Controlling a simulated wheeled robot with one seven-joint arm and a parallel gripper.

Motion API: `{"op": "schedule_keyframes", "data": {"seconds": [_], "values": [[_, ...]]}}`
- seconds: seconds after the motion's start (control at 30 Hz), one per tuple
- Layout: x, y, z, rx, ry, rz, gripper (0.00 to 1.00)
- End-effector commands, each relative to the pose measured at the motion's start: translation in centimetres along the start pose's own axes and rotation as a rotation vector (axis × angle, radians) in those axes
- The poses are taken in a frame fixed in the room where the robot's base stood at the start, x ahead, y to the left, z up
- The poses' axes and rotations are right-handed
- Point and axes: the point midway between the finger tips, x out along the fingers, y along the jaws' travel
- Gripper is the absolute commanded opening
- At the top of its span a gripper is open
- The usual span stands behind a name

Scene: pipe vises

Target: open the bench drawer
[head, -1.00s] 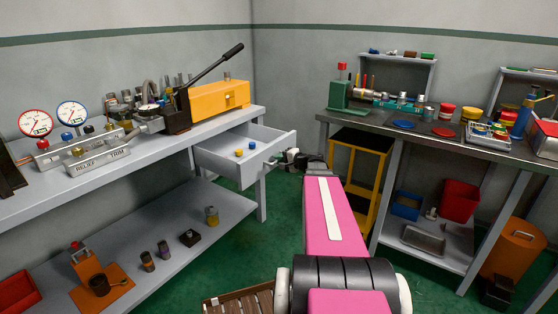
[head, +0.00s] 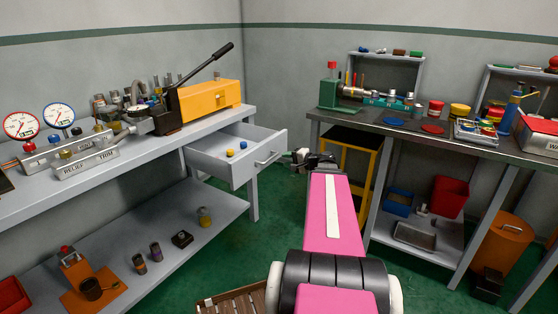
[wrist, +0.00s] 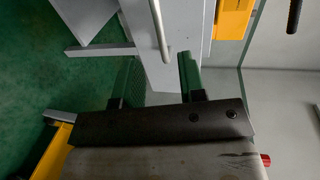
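The bench drawer (head: 222,172) under the left workbench stands pulled out. Its open top shows a blue piece (head: 243,145) and a yellow piece (head: 230,152) inside. The drawer's bar handle (head: 267,160) is on its front face, and the handle also shows in the wrist view (wrist: 159,30). My gripper (head: 297,157) is just right of the handle and apart from it. In the wrist view my gripper's two fingers (wrist: 157,78) are spread with nothing held between them. The handle bar lies ahead of the gap. The fingertips are small in the head view.
The left workbench (head: 60,190) carries gauges and an orange box (head: 210,100) with a black lever. A right workbench (head: 400,127) stands close, with a yellow frame (head: 352,160) beneath it.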

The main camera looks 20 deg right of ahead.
Motion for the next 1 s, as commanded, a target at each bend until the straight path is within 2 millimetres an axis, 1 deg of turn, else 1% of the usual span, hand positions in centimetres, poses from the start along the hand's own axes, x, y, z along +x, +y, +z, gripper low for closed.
{"op": "schedule_keyframes", "data": {"seconds": [0.03,0.1,0.23,0.77,0.87,0.97,1.0], "values": [[-0.7,0.0,0.0,0.000,0.002,0.000,0.37],[-1.3,0.0,0.0,0.000,0.001,0.001,0.37],[-1.9,0.0,0.0,0.000,0.000,0.001,0.37],[-1.8,0.1,0.1,-0.002,-0.003,0.005,0.37],[-0.9,0.8,1.2,-0.015,-0.028,0.042,0.37],[1.0,2.4,3.6,-0.047,-0.083,0.131,0.37],[1.8,3.3,4.9,-0.066,-0.113,0.180,0.37]]}}
